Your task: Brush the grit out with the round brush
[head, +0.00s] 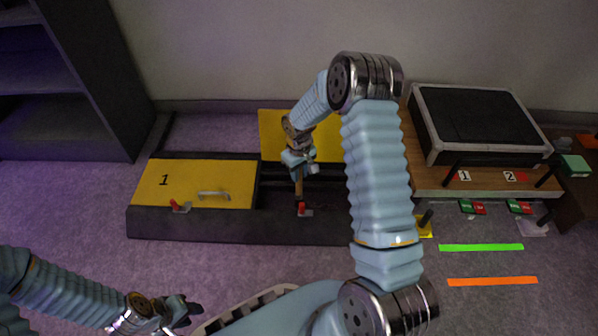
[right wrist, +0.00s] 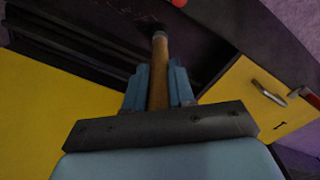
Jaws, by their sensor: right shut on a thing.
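My right gripper (head: 298,165) is over the open section of the dark floor channel (head: 190,226). It is shut on the round brush, whose wooden handle (right wrist: 158,78) stands between the fingers in the right wrist view. The brush (head: 299,186) points down into the channel in the head view. Its bristle end is dark and hard to make out. A few small specks, perhaps grit (right wrist: 150,22), show near the brush tip on the dark channel floor. My left gripper (head: 182,308) is low at the left, away from the channel; its jaw opening is unclear.
A closed yellow lid (head: 205,183) marked 1 with a handle covers the channel's left part. Red latches (head: 304,209) sit along the front edge. A black case (head: 480,120) stands on a wooden table at right.

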